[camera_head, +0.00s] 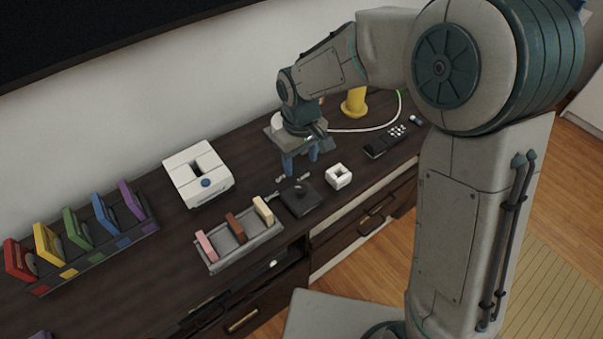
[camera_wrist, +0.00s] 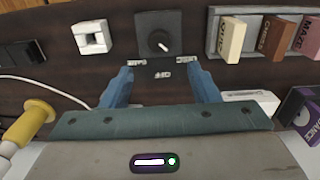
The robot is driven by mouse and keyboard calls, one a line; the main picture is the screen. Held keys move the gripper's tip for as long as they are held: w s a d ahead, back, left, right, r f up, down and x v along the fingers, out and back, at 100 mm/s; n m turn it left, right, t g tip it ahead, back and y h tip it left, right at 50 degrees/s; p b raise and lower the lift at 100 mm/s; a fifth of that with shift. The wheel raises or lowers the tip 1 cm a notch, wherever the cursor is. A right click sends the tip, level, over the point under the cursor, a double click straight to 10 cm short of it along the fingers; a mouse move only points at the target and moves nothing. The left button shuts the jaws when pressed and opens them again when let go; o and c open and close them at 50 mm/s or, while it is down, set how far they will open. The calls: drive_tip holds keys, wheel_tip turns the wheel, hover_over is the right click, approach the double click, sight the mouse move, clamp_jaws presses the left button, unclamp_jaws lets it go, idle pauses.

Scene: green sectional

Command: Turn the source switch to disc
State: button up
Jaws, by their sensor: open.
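The source switch is a dark square box with a round black knob. It sits on the dark cabinet top in the head view (camera_head: 299,199) and at the top middle of the wrist view (camera_wrist: 160,38). A pale mark on the knob points to the lower right in the wrist view. Small pale labels lie by the box's near edge in the wrist view; I cannot read them. My gripper (camera_head: 301,165) is open and empty, with blue fingers pointing down, just behind the switch in the head view. In the wrist view the gripper (camera_wrist: 160,72) has the knob beyond its fingertips, not between them.
A white square block (camera_head: 338,176) and a dark remote (camera_head: 384,143) lie right of the switch. A grey tray (camera_head: 270,239) with labelled blocks stands left. A white device (camera_head: 198,172), a coloured cartridge rack (camera_head: 125,238) and a yellow stand (camera_head: 354,102) are also there.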

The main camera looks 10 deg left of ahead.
drive_tip(key=shift+r, duration=1.85)
drive_tip(key=s+d+r+m+t, duration=0.1)
drive_tip(key=s+d+r+m, duration=0.15)
drive_tip(key=d, duration=0.45)
drive_tip(key=s+d+r+m, duration=0.1)
drive_tip(key=d+r+m, duration=0.15)
drive_tip(key=d, duration=0.45)
drive_tip(key=s+d+r+m+t, duration=0.1)
drive_tip(key=s+d+r+m, duration=0.1)
drive_tip(key=s+d+m, duration=0.3)
drive_tip(key=s+d, duration=0.4)
drive_tip(key=d, duration=0.3)
drive_tip(key=shift+s+t, duration=0.35)
drive_tip(key=shift+t, duration=0.05)
drive_tip(key=shift+d, duration=0.1)
